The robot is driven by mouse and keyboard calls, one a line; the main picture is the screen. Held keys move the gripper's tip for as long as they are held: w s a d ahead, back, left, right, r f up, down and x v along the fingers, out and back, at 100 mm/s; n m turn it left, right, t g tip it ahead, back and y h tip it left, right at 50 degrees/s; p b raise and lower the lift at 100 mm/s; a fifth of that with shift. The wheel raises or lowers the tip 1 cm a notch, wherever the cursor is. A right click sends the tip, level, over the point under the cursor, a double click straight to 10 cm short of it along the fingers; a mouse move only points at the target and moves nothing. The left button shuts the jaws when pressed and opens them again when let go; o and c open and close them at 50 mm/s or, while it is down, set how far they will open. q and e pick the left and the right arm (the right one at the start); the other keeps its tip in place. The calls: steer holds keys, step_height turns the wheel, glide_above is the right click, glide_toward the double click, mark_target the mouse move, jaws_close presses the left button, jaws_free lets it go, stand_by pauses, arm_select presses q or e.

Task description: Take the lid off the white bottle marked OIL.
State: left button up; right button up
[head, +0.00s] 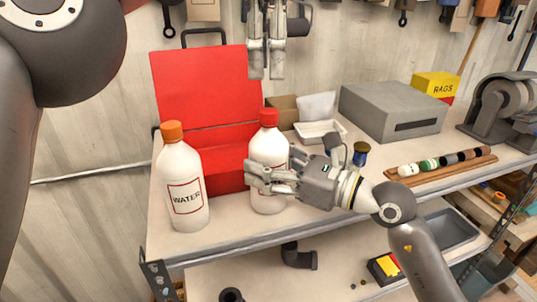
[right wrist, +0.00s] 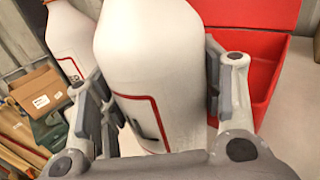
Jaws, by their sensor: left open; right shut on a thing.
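The white bottle with a red lid (head: 269,117) stands upright on the bench in the head view. My right gripper (head: 262,176) is shut around the body of this white bottle (head: 268,150), which also fills the middle of the right wrist view (right wrist: 150,60). Its label is mostly hidden by the gripper. My left gripper (head: 266,72) is open and empty, pointing down above the bottle, with a gap between its fingertips and the red lid. A second white bottle marked WATER (head: 184,190) with an orange lid stands to the left.
An open red toolbox (head: 205,90) stands just behind the bottles. The bench's front edge is close to the bottles.

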mark_target(268, 110)
arm_select(q)
steer(key=m, duration=0.4)
steer(key=shift+m, duration=0.3)
steer(key=m, duration=0.8)
steer(key=shift+m, duration=0.3)
steer(key=m, duration=0.8)
steer(key=shift+m, duration=0.4)
steer(key=m, duration=0.8)
steer(key=shift+m, duration=0.3)
steer(key=m, duration=0.5)
steer(key=shift+w+a+f, duration=0.1)
steer(key=shift+f, duration=1.1)
steer(key=shift+f+m, duration=0.15)
steer(key=shift+m, duration=0.15)
steer(key=shift+f, duration=2.65)
